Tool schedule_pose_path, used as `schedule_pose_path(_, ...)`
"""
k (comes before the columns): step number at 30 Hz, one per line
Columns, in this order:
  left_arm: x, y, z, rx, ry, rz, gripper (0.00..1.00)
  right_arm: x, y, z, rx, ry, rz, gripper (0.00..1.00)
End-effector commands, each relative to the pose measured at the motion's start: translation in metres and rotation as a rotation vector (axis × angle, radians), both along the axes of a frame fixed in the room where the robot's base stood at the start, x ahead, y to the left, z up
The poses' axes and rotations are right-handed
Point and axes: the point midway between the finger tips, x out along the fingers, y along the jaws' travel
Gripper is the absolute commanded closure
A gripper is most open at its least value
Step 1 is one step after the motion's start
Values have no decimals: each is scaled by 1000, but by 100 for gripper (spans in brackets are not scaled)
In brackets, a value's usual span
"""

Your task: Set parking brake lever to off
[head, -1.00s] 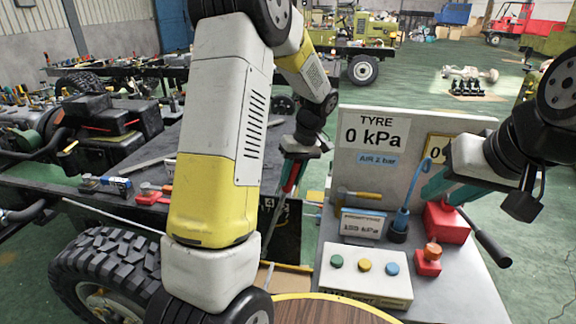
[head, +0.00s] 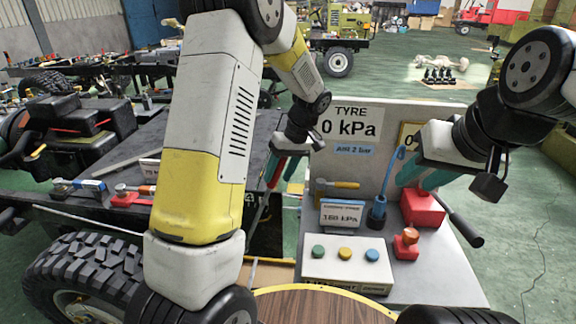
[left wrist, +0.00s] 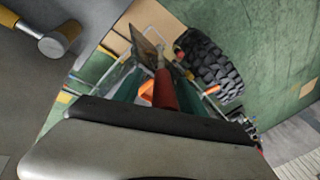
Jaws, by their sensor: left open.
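A lever with a red grip (left wrist: 165,92) shows in the left wrist view, between the teal fingers of my left gripper (left wrist: 160,88). In the head view the red grip (head: 276,172) is partly hidden by the fingers of my left gripper (head: 287,168), and a thin dark rod runs down from it. The left jaws are open around the grip; contact cannot be told. My right gripper (head: 421,177) is open and empty, above and in front of a red box (head: 424,208) on the grey bench. No label on the lever is readable.
The bench holds a tyre panel (head: 346,125) reading 0 kPa, a button box (head: 346,266), a small display (head: 341,214), a blue tool (head: 378,208) and a black handle (head: 466,230). A large tyre (head: 70,280) stands at the lower left. Green floor is open at the right.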

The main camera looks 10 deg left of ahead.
Motion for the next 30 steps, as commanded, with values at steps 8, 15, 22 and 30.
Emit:
schedule_pose_path(8,3,-15,37,-2,-6,-2,51,0,0,0,0,0,0,64)
schedule_pose_path(15,3,-26,67,-2,-2,-3,51,0,0,0,0,0,0,64)
schedule_pose_path(22,3,-28,72,-1,0,-2,51,0,0,0,0,0,0,64)
schedule_pose_path(30,0,-26,76,-13,-2,-11,51,0,0,0,0,0,0,64)
